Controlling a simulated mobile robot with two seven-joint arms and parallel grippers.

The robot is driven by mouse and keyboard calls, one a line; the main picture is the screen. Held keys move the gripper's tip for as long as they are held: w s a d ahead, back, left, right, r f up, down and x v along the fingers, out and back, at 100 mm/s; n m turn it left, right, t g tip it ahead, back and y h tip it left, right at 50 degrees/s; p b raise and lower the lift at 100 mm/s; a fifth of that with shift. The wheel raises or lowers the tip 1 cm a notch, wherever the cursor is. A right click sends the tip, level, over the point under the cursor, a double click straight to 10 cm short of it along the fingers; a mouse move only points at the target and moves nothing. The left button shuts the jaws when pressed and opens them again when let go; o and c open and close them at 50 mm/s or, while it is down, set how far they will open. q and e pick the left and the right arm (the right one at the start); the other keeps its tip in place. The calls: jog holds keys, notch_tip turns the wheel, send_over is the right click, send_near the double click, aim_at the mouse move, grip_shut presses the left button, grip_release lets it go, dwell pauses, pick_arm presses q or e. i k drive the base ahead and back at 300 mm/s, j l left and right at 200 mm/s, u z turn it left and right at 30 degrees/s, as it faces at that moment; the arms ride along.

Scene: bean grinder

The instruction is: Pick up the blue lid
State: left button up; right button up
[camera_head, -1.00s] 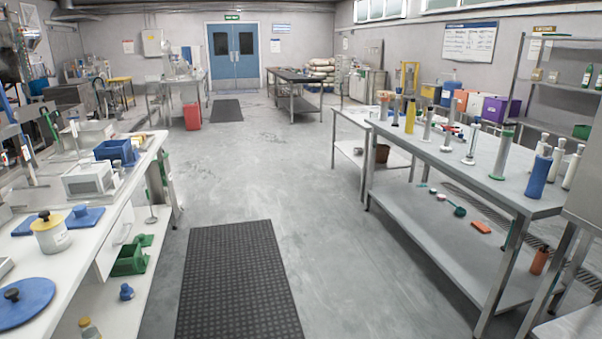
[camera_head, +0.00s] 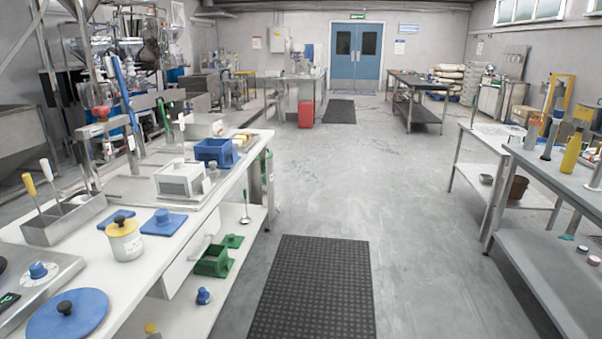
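A large round blue lid (camera_head: 85,311) with a black knob lies flat on the white bench at the front left. A square blue lid (camera_head: 177,226) with a blue knob lies further back on the same bench. Behind it to the left is a smaller blue piece (camera_head: 104,224) with a dark knob, partly hidden by a white jar with a yellow lid (camera_head: 126,243). I cannot tell which of these is the task's lid. Neither of my grippers is in view.
The white bench (camera_head: 160,262) also holds a blue box (camera_head: 214,152), a white device (camera_head: 181,181) and a steel utensil tray (camera_head: 64,221). A green box (camera_head: 213,261) is on its lower shelf. The grey floor (camera_head: 350,195) and black mat (camera_head: 315,290) are clear. A steel table (camera_head: 545,170) is right.

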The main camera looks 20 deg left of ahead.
aim_at(73, 314)
jog(key=i+u, duration=0.2)
jog(key=i, duration=0.95)
jog(key=i+z, duration=0.1)
jog(key=i, duration=1.1)
jog(key=i+u, duration=0.1)
jog(key=u, duration=0.25)
jog(key=i+u, duration=0.1)
jog(key=u, duration=0.2)
jog(key=i+u, duration=0.1)
jog(key=u, duration=2.85)
